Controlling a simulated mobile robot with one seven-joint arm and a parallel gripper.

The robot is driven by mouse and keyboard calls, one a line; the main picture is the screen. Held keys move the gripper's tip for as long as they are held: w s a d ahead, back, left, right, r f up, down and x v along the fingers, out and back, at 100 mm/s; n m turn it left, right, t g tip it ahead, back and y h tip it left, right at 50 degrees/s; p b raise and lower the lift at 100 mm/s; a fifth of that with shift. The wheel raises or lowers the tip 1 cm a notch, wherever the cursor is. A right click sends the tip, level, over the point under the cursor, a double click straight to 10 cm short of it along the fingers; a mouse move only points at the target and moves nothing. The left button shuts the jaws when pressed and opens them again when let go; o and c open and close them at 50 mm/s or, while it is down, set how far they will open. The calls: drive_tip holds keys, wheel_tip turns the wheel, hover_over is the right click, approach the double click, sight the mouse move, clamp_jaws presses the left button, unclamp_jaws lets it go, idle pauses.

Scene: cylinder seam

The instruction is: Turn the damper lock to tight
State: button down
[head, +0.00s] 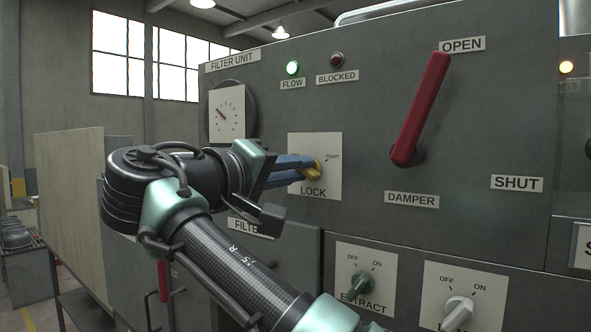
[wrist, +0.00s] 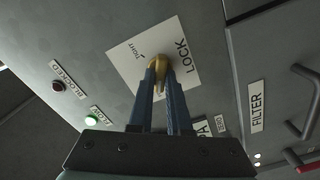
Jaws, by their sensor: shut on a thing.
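The damper lock is a small yellow knob (head: 318,170) on a white plate (head: 328,186) marked LOCK, with TIGHT at its upper right. My gripper (head: 309,166) reaches it from the left, its blue fingers shut on the knob. In the wrist view the knob (wrist: 158,66) sits between the fingertips (wrist: 160,75), and the plate (wrist: 127,52) shows behind. The fingers hide part of the knob and the other plate marking, so I cannot tell exactly where the knob points. The red damper lever (head: 421,108) to the right tilts up toward the OPEN label.
The green FLOW lamp (head: 292,68) is lit; the BLOCKED lamp (head: 336,59) is dark. A gauge (head: 228,112) is at the upper left. The EXTRACT knob (head: 360,285) and a grey knob (head: 457,312) are below. The panel between lock and lever is clear.

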drive_tip(key=shift+f+m+b, duration=0.15)
drive_tip(key=shift+m+b, duration=0.15)
drive_tip(key=shift+b, duration=0.1)
drive_tip(key=m+b, duration=0.4)
drive_tip(key=b, duration=0.1)
drive_tip(key=shift+f, duration=0.1)
drive_tip(key=m, duration=0.6)
drive_tip(key=m+b, duration=0.1)
drive_tip(key=m, duration=1.2)
drive_tip(key=shift+s+d+r+b, duration=0.2)
drive_tip(key=shift+d+r+b, duration=0.1)
drive_tip(key=shift+r+b, duration=0.1)
drive_tip(key=shift+f+m, duration=0.1)
drive_tip(key=shift+m, duration=0.2)
